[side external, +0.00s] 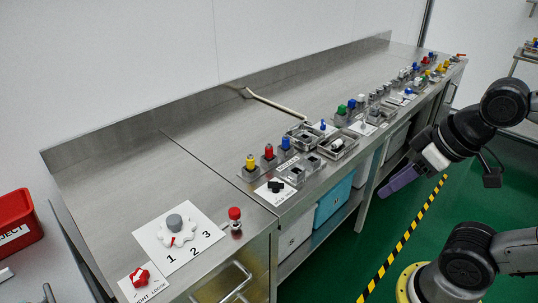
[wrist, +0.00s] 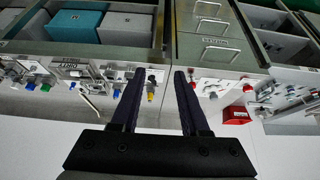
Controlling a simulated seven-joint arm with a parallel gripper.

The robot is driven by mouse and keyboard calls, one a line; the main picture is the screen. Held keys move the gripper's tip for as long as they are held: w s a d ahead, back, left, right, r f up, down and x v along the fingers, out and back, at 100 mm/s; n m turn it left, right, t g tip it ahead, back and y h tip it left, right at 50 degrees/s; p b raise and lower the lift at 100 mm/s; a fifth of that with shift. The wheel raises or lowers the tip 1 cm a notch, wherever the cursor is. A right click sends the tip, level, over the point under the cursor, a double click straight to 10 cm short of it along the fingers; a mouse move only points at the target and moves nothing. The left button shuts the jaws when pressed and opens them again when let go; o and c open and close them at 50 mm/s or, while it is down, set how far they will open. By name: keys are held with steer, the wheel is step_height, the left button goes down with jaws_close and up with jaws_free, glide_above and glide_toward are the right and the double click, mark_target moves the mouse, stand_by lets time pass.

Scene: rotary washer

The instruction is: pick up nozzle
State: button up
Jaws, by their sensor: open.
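Several small coloured-top fittings stand on grey blocks along the front of the steel bench: a yellow one (side external: 250,162), a red one (side external: 269,152) and a blue one (side external: 285,143). I cannot tell which piece is the nozzle. My gripper (side external: 386,194), with dark purple fingers, is open and empty, in front of the bench and apart from it, above the green floor in the side view. In the wrist view its fingers (wrist: 158,74) are spread, with the yellow piece (wrist: 151,96) seen small and distant between them.
A red bin (side external: 14,222) is at left. The bench's rear is mostly clear.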

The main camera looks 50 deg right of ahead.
stand_by(0.3)
steer(key=o, duration=0.4)
steer(key=shift+c, duration=0.2)
